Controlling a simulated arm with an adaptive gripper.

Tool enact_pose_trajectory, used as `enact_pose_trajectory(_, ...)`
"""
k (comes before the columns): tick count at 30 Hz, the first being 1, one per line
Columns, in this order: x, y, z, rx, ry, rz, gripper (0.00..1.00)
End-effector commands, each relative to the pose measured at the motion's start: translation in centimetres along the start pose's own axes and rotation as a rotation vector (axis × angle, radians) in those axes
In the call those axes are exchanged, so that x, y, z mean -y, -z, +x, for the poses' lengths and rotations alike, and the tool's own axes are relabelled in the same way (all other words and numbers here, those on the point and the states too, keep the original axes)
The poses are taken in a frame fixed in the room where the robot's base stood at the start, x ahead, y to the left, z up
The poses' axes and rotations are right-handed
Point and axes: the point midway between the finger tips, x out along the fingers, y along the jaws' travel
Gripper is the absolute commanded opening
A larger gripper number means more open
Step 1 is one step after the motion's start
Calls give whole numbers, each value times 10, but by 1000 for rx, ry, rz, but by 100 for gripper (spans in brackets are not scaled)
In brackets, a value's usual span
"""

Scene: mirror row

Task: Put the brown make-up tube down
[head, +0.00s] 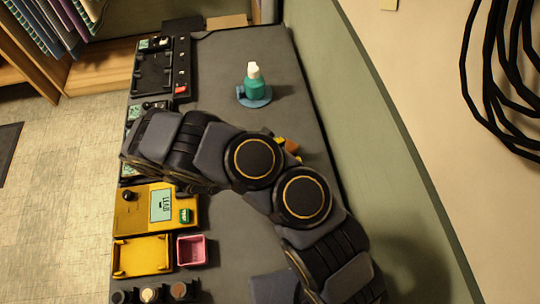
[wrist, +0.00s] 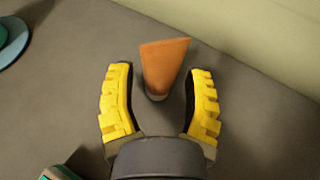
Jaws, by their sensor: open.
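The brown make-up tube (wrist: 164,64) stands on the grey table, its wide flat end up and its narrow end down, in the wrist view. My gripper (wrist: 160,82) is open, with one yellow finger on each side of the tube and a visible gap to both. In the head view my arm covers most of this spot. Only a small orange-brown bit of the tube (head: 292,147) shows past the arm.
A teal bottle (head: 254,86) with a white cap stands on a blue disc farther back. Black trays (head: 152,75), a yellow box (head: 130,215), a yellow tray (head: 142,257) and a pink cup (head: 192,250) line the left edge. A green wall (head: 360,110) borders the right side.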

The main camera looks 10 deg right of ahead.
Motion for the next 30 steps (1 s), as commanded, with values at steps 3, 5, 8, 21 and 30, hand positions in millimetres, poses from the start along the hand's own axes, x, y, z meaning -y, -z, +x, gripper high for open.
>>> enact_pose_trajectory(3, -2, 0, -20, -1, -7, 1, 50)
enact_pose_trajectory(5, -2, 1, -32, -1, -8, 1, 50)
enact_pose_trajectory(8, -1, 1, -52, -2, -7, 0, 50)
enact_pose_trajectory(21, 0, 0, -109, -1, -1, -1, 50)
enact_pose_trajectory(30, 2, -18, -108, -7, 48, 69, 50)
